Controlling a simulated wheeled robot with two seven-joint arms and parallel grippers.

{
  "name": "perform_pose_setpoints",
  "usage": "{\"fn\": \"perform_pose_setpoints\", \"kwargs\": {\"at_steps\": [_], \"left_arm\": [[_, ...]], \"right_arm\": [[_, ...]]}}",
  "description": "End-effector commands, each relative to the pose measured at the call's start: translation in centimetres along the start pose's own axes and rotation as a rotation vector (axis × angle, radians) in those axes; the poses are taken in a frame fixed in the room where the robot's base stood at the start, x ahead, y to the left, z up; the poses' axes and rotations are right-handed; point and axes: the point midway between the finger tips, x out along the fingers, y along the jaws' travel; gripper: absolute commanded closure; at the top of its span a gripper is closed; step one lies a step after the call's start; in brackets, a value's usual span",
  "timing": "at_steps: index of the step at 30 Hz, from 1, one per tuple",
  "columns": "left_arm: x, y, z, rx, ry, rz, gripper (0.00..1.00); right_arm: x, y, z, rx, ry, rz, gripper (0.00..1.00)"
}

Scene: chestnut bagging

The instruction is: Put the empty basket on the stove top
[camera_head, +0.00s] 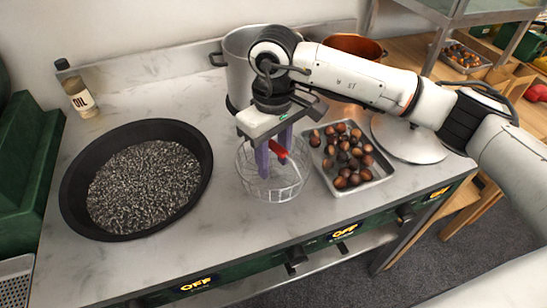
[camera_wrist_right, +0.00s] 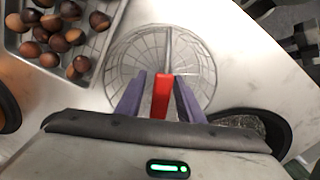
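The empty wire basket (camera_head: 272,186) is upright and appears to rest on the pale marbled stove top (camera_head: 222,222), between the black pan and the chestnut tray. Its red handle (camera_head: 278,148) sits between the purple fingers of my right gripper (camera_head: 274,160). In the right wrist view the basket (camera_wrist_right: 197,60) shows past the fingers (camera_wrist_right: 160,88). The red handle (camera_wrist_right: 162,98) is between them, with a gap visible on its left side, so the gripper looks open around it. My left gripper is not in view.
A black pan (camera_head: 66,195) of dark grains stands left. A metal tray (camera_head: 380,181) of chestnuts is close right of the basket.

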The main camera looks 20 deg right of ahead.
Motion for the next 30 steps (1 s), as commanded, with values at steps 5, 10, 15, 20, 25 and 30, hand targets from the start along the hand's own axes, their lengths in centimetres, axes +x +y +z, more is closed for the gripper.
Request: {"fn": "perform_pose_setpoints", "kwargs": {"at_steps": [5,10,15,20,25,30], "left_arm": [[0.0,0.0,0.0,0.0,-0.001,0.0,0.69],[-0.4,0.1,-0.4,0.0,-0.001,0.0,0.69],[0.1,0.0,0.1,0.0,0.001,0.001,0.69],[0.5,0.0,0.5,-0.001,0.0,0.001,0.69],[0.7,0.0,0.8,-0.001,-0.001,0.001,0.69],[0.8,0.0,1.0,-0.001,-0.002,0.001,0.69]], "right_arm": [[0.0,0.0,0.0,0.0,0.0,0.0,0.66],[-0.5,0.0,0.0,0.0,0.0,0.0,0.66],[-2.8,0.0,-0.1,-0.002,0.005,0.002,0.66],[-6.5,0.0,-0.1,0.0,0.006,0.001,0.66],[-9.8,0.0,-0.1,-0.001,0.004,0.001,0.66],[-11.8,0.0,-0.1,0.0,0.002,0.0,0.66]]}}
